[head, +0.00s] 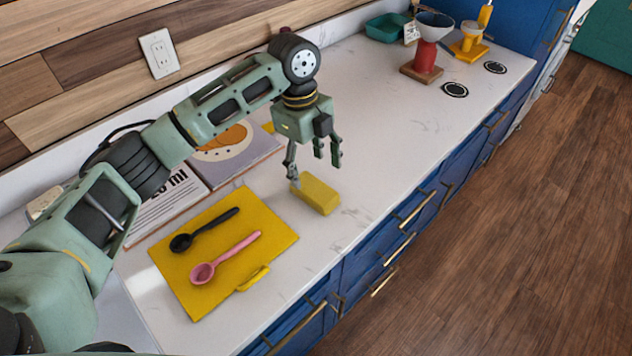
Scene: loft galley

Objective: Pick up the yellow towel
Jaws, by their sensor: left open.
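A small yellow block-shaped thing (322,197), which looks like the folded yellow towel, lies on the white counter right of the yellow board. My left gripper (315,169) hangs above it, pointing down, with its fingers apart and nothing between them. One fingertip shows in front of the block's far left end. I cannot tell whether it touches the block. My right gripper is not in view.
A yellow board (208,250) holds a black spoon (205,230) and a pink spoon (224,257). An open book (228,160) lies behind it, partly hidden by my left arm. A red-and-white dripper (427,48) stands at the far end. The counter between is mostly clear.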

